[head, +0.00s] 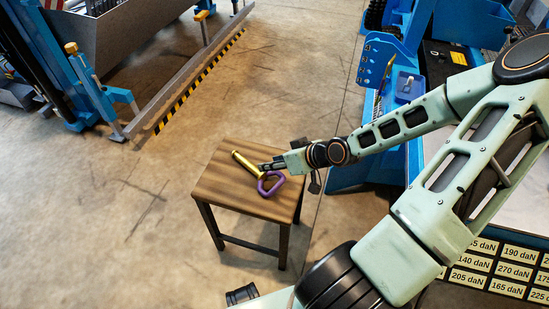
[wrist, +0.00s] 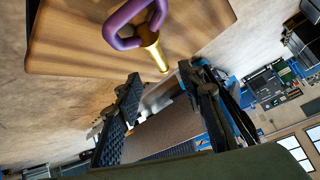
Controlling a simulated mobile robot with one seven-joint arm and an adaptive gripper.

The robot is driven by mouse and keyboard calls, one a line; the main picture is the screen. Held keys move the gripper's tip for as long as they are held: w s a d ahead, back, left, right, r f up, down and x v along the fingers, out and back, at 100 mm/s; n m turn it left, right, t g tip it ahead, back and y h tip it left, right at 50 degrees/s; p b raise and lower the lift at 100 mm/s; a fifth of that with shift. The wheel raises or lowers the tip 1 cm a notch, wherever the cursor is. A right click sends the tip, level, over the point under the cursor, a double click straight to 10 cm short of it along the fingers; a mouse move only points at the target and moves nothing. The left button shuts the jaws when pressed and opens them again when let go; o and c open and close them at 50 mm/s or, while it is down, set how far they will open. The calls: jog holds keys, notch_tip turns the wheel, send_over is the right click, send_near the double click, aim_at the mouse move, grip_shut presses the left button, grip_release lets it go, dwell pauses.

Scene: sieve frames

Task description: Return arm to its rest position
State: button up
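My arm reaches across the head view from the right to a small wooden table (head: 226,187). My gripper (head: 262,167) is over the table top, near a gold cylinder (head: 243,161) and a purple ring-shaped handle (head: 275,184). In the wrist view the two black fingers of my gripper (wrist: 165,95) stand apart with nothing between them. The purple handle (wrist: 112,37) and the gold cylinder (wrist: 155,54) lie on the wooden top (wrist: 70,35), beyond the fingertips. Whether the gripper touches the cylinder is not clear in the head view.
A blue workstation (head: 352,172) stands right of the table, partly behind my arm. Labelled weight plates (head: 513,270) are at the lower right. A blue and grey machine with a yellow-black striped edge (head: 200,80) is at the upper left. Concrete floor (head: 100,200) left of the table is clear.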

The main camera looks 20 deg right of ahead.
jog(key=shift+s+d+r, duration=0.2)
jog(key=shift+s+r, duration=0.05)
jog(key=shift+r, duration=0.05)
dwell(0.5)
